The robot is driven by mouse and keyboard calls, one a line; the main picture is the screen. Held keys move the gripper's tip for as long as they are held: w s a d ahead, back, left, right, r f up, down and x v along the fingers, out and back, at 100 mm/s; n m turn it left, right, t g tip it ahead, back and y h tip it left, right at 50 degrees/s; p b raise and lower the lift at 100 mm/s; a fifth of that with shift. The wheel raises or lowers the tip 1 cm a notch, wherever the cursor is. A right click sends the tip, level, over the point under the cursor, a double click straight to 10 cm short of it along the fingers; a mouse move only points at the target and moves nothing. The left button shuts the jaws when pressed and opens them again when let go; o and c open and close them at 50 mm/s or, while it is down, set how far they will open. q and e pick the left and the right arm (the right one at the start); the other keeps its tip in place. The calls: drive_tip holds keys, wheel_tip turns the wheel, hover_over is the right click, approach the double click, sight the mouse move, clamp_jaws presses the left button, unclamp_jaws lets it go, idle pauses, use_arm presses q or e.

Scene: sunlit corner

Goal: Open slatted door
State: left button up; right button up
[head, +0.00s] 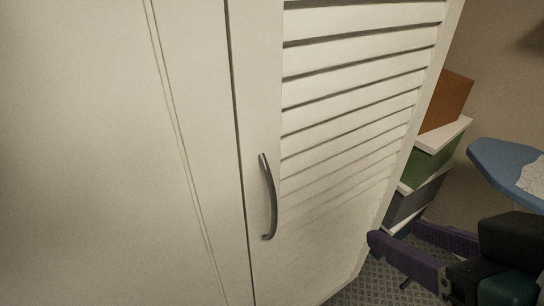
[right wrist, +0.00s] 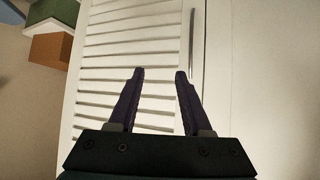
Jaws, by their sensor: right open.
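The white slatted door (head: 345,110) fills the middle of the head view and looks shut, with only a thin dark seam along its left edge. Its curved grey metal handle (head: 270,200) is upright near that edge. My right gripper (head: 394,232) is at the lower right, open and empty, its purple fingers apart and clear of the handle. In the right wrist view the open fingers (right wrist: 160,74) point towards the slats (right wrist: 125,60), and the handle (right wrist: 192,45) shows just beyond and right of the right fingertip. My left gripper is out of view.
A plain white panel (head: 110,150) adjoins the door on the left. Right of the door are stacked boxes, an orange-brown one (head: 447,100) above a green one (head: 432,163). A blue board (head: 495,163) is at the far right. Patterned grey floor (head: 365,285) shows below.

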drive_tip(key=w+a+f+t+y+b, duration=0.2)
drive_tip(key=w+a+f+t+b, duration=0.15)
drive_tip(key=f+b, duration=0.7)
drive_tip(key=n+t+y+b, duration=0.2)
drive_tip(key=t+y+b, duration=0.1)
drive_tip(key=b, duration=1.1)
approach(275, 213)
drive_tip(key=x, duration=0.9)
drive_tip(key=shift+a+r, duration=0.1)
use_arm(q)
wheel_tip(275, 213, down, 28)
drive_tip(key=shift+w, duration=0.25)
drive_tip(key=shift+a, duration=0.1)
use_arm(e)
clamp_jaws()
